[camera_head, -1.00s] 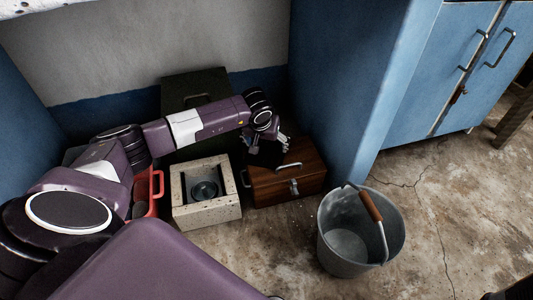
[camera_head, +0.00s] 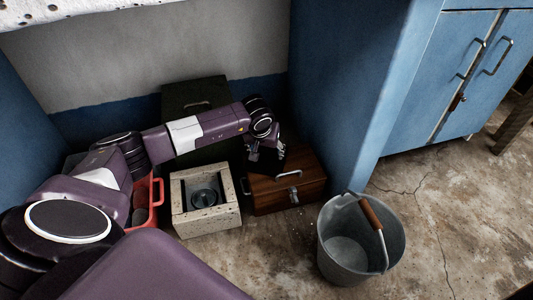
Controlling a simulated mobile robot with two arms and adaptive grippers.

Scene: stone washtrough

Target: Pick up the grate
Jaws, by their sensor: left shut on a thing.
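My left gripper (camera_head: 264,154) is low over the top of a brown wooden box (camera_head: 287,192), its fingers pointing down. It is shut on a dark, flat piece (camera_head: 271,161), which I take to be the grate. My fingers partly cover this piece, and its bars or openings cannot be made out. It looks to lie on or just above the box lid; I cannot tell if it touches. My right gripper is not in view.
A square stone block (camera_head: 206,218) with a round dark drain sits left of the box. A red crate (camera_head: 156,193) is farther left. A metal bucket (camera_head: 345,262) stands in front right. A dark green case (camera_head: 190,95) is behind. Blue cabinet walls (camera_head: 345,80) rise on the right.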

